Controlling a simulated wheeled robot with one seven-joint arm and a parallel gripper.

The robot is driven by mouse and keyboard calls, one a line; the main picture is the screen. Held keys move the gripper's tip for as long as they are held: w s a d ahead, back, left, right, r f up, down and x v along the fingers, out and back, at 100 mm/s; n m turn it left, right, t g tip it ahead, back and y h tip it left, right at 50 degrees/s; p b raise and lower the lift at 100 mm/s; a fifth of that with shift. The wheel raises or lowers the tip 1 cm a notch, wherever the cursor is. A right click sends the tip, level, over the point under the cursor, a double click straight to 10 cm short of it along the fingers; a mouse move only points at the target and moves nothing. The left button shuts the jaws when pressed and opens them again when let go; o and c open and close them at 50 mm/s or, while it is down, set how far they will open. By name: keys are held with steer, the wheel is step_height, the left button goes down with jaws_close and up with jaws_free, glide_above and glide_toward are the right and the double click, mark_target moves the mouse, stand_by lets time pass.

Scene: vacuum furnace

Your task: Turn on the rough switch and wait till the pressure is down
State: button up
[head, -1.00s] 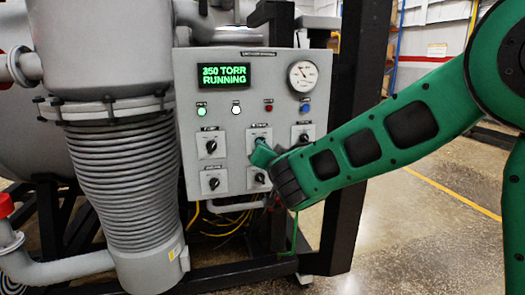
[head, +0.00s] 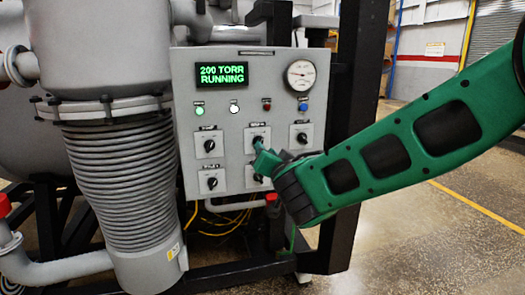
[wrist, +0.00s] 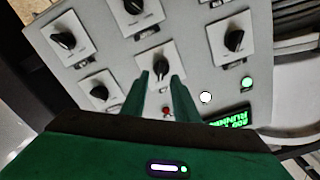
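The grey control panel (head: 225,145) faces me with two rows of rotary switches. The upper middle switch (head: 257,139) is in front of my gripper (head: 263,158); its label is too blurred to read surely. In the wrist view its black knob (wrist: 158,67) shows just beyond and between the tips of my gripper (wrist: 161,80). The two green fingers are apart with nothing held; I cannot tell whether they touch the knob. The green display (head: 222,75) reads "200 TORR RUNNING". The round dial gauge (head: 301,74) is at the panel's upper right.
A green lamp (head: 199,111) and a white lamp (head: 234,109) are lit; a dark red one (head: 267,104) and a blue one (head: 303,107) sit beside them. A dark frame post (head: 347,120) stands right of the panel. A ribbed grey column (head: 122,185) stands left.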

steer(key=v, duration=0.6)
steer(key=d+f+m+g+h, duration=0.1)
steer(key=d+f+g+h, duration=0.2)
steer(key=d, duration=0.7)
steer(key=d+f+m+g+h, duration=0.1)
steer(key=d+f+m+h, duration=0.2)
steer(key=d, duration=0.7)
steer(key=s+d+f+g+h, duration=0.2)
steer(key=s+d+f, duration=0.1)
steer(key=d, duration=0.4)
steer(key=s+d+f+g+h, duration=0.1)
steer(key=s+d+f+g, duration=0.1)
steer(key=s+d, duration=0.35)
steer(key=s+d+f+g, duration=0.5)
steer(key=s+d, duration=0.3)
steer(key=s, duration=0.3)
steer(key=s+a+f+g+y, duration=0.1)
steer(key=s+g+y, duration=0.3)
steer(key=s, duration=1.2)
steer(key=shift+f+n, duration=0.15)
steer(key=shift+n, duration=0.15)
